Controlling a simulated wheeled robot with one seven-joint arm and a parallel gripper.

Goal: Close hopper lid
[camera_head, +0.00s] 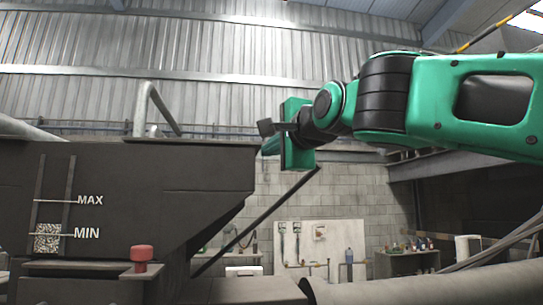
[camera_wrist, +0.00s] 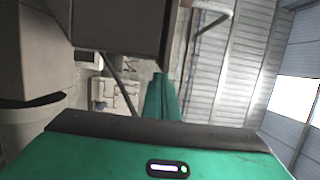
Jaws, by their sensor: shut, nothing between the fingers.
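The dark hopper (camera_head: 120,185) fills the left of the head view, with MAX and MIN marks on its front. A thin dark plate, seemingly the lid (camera_head: 190,142), runs flat along its top right edge. A bent grey tube handle (camera_head: 146,105) rises above it. I cannot tell from this low angle whether the lid is fully down. My gripper (camera_head: 268,147) is shut and empty, just right of the hopper's upper right corner. In the wrist view, my green fingers (camera_wrist: 161,98) are together, apart from the dark hopper wall (camera_wrist: 125,25) at the upper left.
A red knob (camera_head: 141,254) sits on a ledge on the hopper's front. A dark diagonal bar (camera_head: 265,215) runs below my gripper. A pale panel (camera_head: 320,249) and a bench (camera_head: 408,262) stand at the back. Open space lies above the hopper.

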